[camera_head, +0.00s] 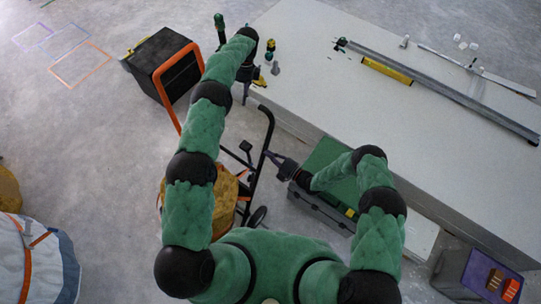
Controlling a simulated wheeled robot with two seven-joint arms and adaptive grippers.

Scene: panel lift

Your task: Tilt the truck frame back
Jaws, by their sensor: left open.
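The black truck frame (267,133) stands in the middle of the camera_head view, between my two arms, with its curved handle at the top and a wheel (257,217) at its lower end. My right gripper (268,155) is at the right side of the frame's upright; its fingertips are too small to tell whether they are shut on it. My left gripper (244,94) points down near the frame's handle end, open and apart from it. A tan, lumpy load (228,203) shows by the frame, partly hidden by my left arm.
A large pale panel (350,120) fills the right, with a yellow level (387,71) and a long metal rail (450,93) on it. A green case (325,165) lies by its near edge. A black box (155,60) stands at upper left.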

